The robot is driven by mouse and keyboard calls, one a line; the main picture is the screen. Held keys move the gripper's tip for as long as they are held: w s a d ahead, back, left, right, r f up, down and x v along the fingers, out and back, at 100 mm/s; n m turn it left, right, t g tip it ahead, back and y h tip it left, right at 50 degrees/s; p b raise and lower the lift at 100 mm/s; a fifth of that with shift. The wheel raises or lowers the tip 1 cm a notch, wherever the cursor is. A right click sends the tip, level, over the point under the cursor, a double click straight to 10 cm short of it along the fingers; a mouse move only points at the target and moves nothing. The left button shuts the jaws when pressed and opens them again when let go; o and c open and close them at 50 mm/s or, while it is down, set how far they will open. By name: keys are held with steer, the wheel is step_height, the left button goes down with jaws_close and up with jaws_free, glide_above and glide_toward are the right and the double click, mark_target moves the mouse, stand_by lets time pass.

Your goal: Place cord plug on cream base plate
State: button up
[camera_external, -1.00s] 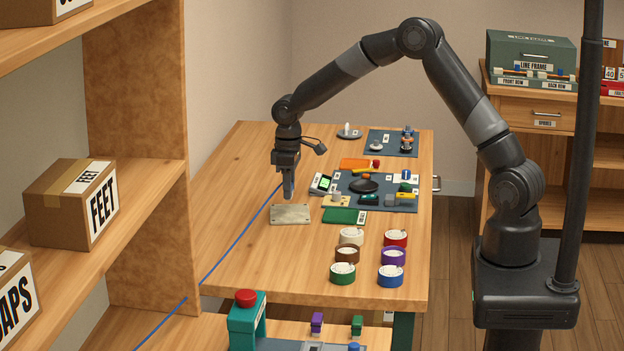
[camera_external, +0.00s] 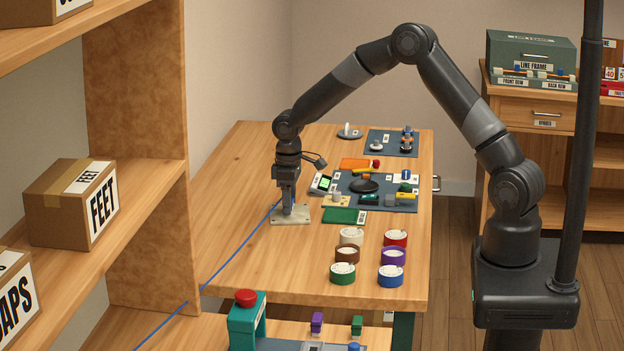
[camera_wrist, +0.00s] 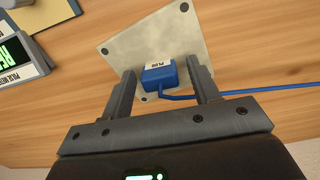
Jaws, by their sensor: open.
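The cream base plate (camera_external: 298,217) lies on the wooden table below my gripper; in the wrist view it is the pale plate (camera_wrist: 128,50) with small corner holes. The blue cord plug (camera_wrist: 160,77), with a white label, rests over the plate's near part in the wrist view. Its blue cord (camera_wrist: 255,94) runs off to the right. My gripper (camera_wrist: 167,80) is open, with one finger on each side of the plug and gaps showing. In the external view my gripper (camera_external: 289,211) is low over the plate and hides most of the plug.
A green tray (camera_external: 342,215) is close to the plate's right. Several coloured round tubs (camera_external: 343,273) stand nearer. The table's left side is clear except the cord.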

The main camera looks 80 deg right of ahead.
steer(key=shift+r, duration=0.1)
step_height(320, 180, up, 12)
steer(key=s+a+r+t+h, duration=0.1)
steer(key=s+a+r, duration=0.4)
steer(key=a+r, duration=0.25)
steer(key=s+a+r+t, duration=0.1)
steer(key=s+a+r, duration=0.4)
steer(key=s+r, duration=0.3)
steer(key=s+a+t, duration=0.1)
steer(key=s+a, duration=0.2)
steer(key=s, duration=0.7)
steer(key=s+a+t+y, duration=0.1)
steer(key=s+a, duration=0.3)
steer(key=s, duration=0.7)
steer(key=shift+a+f+t, duration=0.25)
steer(key=shift+t, duration=0.55)
